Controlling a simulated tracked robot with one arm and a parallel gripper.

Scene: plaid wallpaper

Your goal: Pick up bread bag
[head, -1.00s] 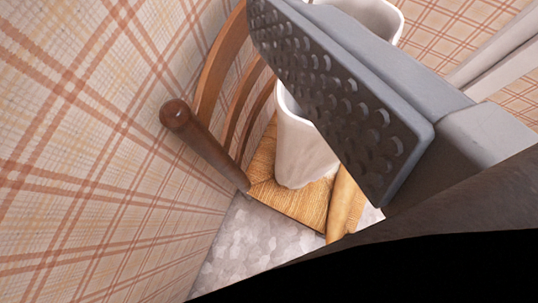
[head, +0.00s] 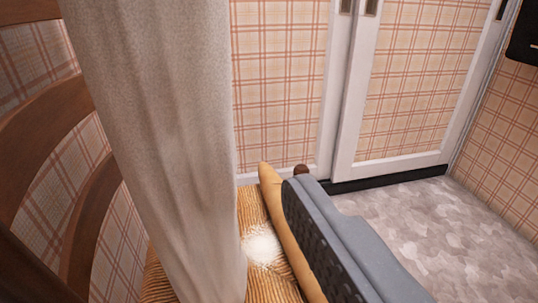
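A tall off-white thing with soft folds (head: 165,130), which looks like the bread bag, stands on a chair's woven seat. It fills the left-centre of the view and runs past the top and bottom edges. One grey finger of my gripper (head: 335,240) with a dark textured pad shows at bottom centre, to the right of the bag and apart from it. Nothing presses on the visible pad. The other finger is not in view.
The chair's woven seat (head: 257,212) has a tan edge (head: 285,230) beside my finger and a white patch (head: 262,248). Its curved brown back slats (head: 40,125) are close at left. White-framed panels (head: 355,95) stand behind. Grey floor (head: 425,225) is clear at right.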

